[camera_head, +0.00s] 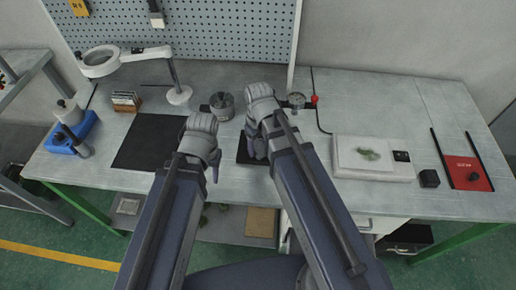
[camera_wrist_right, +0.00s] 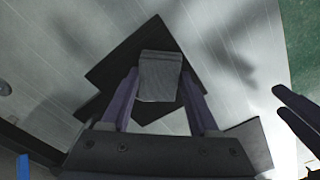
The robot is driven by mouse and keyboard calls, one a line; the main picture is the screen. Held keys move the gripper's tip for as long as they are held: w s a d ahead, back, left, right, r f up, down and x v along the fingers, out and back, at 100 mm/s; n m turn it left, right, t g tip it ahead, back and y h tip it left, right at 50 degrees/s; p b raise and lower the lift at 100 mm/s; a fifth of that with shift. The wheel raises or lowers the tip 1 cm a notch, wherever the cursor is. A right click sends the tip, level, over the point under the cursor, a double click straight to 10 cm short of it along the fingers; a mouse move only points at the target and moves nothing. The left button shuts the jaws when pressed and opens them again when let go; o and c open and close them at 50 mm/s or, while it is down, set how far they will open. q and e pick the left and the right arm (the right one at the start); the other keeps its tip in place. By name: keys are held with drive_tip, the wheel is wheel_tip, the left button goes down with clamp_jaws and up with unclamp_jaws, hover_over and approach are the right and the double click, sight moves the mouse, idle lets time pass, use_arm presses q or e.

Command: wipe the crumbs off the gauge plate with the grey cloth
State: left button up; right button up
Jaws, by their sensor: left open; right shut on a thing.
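A dark square plate, which looks like the gauge plate (camera_head: 243,157), lies on the bench under my right gripper (camera_head: 252,152). It also shows in the right wrist view (camera_wrist_right: 118,68). My right gripper is shut on the grey cloth (camera_wrist_right: 160,78), which hangs between its fingers over the plate. I cannot tell whether the cloth touches the plate. No crumbs can be made out; the cloth and fingers cover part of the plate. My left gripper (camera_head: 214,170) is open and empty, left of the plate near the bench's front edge. Its fingers show at the right of the wrist view (camera_wrist_right: 296,118).
A black mat (camera_head: 148,140) lies to the left. A metal pot (camera_head: 222,106) and a dial gauge (camera_head: 297,100) stand behind the grippers. A magnifier lamp (camera_head: 178,92) stands back left.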

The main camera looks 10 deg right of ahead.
use_arm(q)
drive_tip(key=shift+s+f, duration=0.1)
use_arm(e)
drive_tip(key=shift+w+d, duration=0.2)
drive_tip(key=shift+w, duration=0.45)
drive_tip(key=shift+w+d, duration=0.15)
drive_tip(key=shift+w, duration=0.45)
drive_tip(key=shift+w+d, duration=0.2)
drive_tip(key=shift+w, duration=0.5)
drive_tip(key=shift+w+d, duration=0.25)
drive_tip(key=shift+w, duration=0.45)
drive_tip(key=shift+w+d, duration=0.2)
drive_tip(key=shift+w, duration=0.5)
drive_tip(key=shift+s, duration=0.1)
use_arm(q)
wheel_tip(320, 180, up, 6)
drive_tip(key=p, duration=0.6)
use_arm(e)
wheel_tip(320, 180, up, 6)
drive_tip(key=shift+r, duration=0.1)
use_arm(q)
wheel_tip(320, 180, up, 3)
drive_tip(key=p, duration=0.3)
use_arm(e)
wheel_tip(320, 180, up, 3)
drive_tip(key=shift+f, duration=0.1)
